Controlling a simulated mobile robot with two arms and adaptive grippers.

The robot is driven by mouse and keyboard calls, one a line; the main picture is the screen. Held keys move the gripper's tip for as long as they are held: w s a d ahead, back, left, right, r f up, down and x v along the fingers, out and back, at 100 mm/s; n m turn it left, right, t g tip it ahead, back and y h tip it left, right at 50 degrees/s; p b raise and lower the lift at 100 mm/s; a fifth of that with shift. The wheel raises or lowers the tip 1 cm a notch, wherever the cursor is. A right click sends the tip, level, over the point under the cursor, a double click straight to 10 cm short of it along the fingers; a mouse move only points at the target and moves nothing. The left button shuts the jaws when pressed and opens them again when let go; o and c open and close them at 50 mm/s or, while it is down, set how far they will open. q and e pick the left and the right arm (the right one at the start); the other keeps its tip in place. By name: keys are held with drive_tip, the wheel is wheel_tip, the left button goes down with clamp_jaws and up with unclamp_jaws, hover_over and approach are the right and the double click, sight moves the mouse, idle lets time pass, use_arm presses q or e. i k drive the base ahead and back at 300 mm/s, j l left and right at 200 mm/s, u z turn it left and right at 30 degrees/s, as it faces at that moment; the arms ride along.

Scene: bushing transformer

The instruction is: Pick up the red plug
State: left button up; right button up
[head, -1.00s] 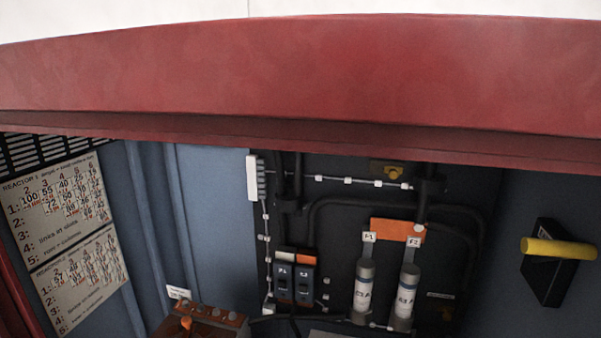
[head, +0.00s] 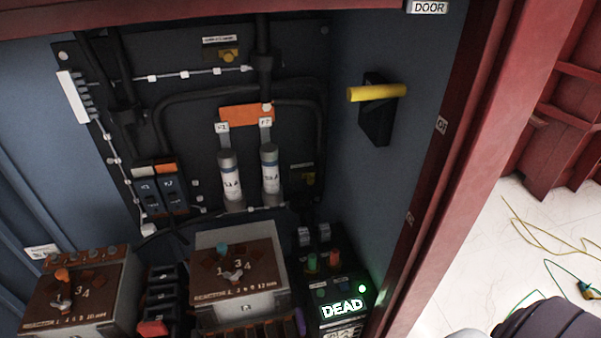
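A small red plug-like piece (head: 334,258) stands upright on top of a black box (head: 342,290) whose lit display reads DEAD. It is beside a green plug-like piece (head: 311,263). Another red piece (head: 152,328) sits low in the cabinet, by a black stacked block, partly cut off by the bottom edge. I cannot tell for sure which of the two is the red plug.
Two brown-topped reactor boxes, left (head: 75,295) and middle (head: 238,275), stand in the cabinet. A yellow handle (head: 376,92) juts from the right wall. The red door frame (head: 440,150) bounds the opening. Cables and a green plug (head: 587,289) lie on the pale floor outside.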

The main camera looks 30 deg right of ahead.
sight(334, 253)
drive_tip(key=l+z, duration=0.1)
drive_tip(key=z, duration=1.5)
drive_tip(key=k+l, duration=0.05)
